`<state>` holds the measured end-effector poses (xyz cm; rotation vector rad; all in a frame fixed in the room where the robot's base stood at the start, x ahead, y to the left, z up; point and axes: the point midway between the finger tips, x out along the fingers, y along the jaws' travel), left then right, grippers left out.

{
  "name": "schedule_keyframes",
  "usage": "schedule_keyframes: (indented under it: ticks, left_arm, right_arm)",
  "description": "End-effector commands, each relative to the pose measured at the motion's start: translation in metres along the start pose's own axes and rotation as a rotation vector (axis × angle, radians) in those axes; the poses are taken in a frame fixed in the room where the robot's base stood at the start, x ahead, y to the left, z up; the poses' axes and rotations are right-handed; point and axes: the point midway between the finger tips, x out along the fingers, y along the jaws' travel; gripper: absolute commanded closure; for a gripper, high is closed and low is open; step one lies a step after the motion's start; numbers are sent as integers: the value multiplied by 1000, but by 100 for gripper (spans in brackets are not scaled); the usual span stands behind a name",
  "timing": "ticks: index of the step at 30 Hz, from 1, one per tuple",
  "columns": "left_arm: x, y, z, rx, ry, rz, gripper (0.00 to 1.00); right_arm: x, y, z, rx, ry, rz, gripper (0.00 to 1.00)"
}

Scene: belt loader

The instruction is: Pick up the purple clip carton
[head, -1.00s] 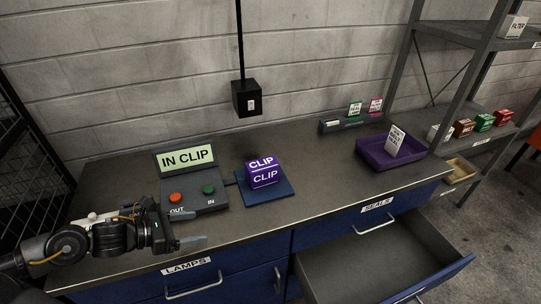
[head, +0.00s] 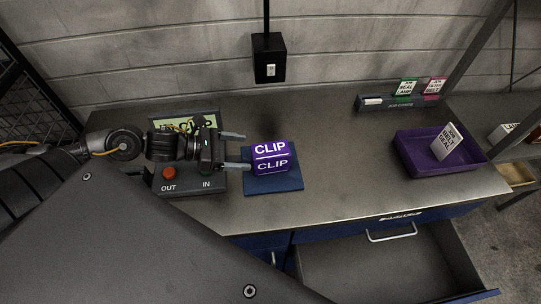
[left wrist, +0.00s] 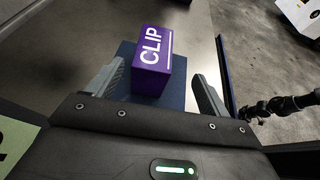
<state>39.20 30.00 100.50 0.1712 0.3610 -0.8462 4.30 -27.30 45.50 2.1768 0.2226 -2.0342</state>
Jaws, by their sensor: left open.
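The purple clip carton (head: 270,158) stands on a small blue mat (head: 274,185) on the workbench, its white CLIP lettering facing me. My left gripper (head: 236,151) is open just left of the carton, with its fingers pointing right towards it. In the left wrist view the carton (left wrist: 153,62) lies ahead of and between the two spread fingers (left wrist: 160,90), with nothing held.
A control box with a red OUT button (head: 169,173) sits under my left gripper, its display partly hidden. A purple tray (head: 412,165) holding a white card (head: 447,142) is at the right. An open drawer (head: 380,270) juts out in front. A black switch box (head: 269,58) hangs on the wall.

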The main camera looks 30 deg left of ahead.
Motion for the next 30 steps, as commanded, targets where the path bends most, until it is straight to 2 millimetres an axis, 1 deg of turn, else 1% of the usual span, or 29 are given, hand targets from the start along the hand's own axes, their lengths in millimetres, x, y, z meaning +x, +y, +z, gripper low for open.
schedule_keyframes:
  ticks: [1,3,5,9,11,15,18,21,24,27,30]
  left_arm:
    - [7,2,4,1,-6,3,20]
    - [15,1,5,2,-7,0,20]
    - [22,2,4,-1,-5,4,20]
    - [35,1,3,0,-3,3,20]
    - [38,1,2,0,-1,1,20]
    - [40,0,1,1,0,0,20]
    - [43,2,6,-1,-3,2,20]
    - [56,3,13,-2,-5,2,20]
    - [70,5,17,-3,-5,1,20]
    - [83,4,12,-3,-3,1,20]
    - [90,4,10,-1,-2,1,20]
  right_arm:
    - [-3,1,2,-1,-3,1,100]
    - [-5,2,0,-1,0,3,100]
    - [-8,5,-10,-2,12,6,100]
    - [-11,11,-36,-3,50,12,100]
    - [-11,12,-41,-3,56,13,100]
    - [-11,11,-35,-3,48,12,100]
    - [-18,9,-25,-3,35,10,100]
    - [-32,7,-18,-2,23,8,100]
    - [-45,6,-17,-2,21,7,100]
    - [-48,5,-18,-2,22,6,100]
    - [-49,5,-21,-1,25,5,100]
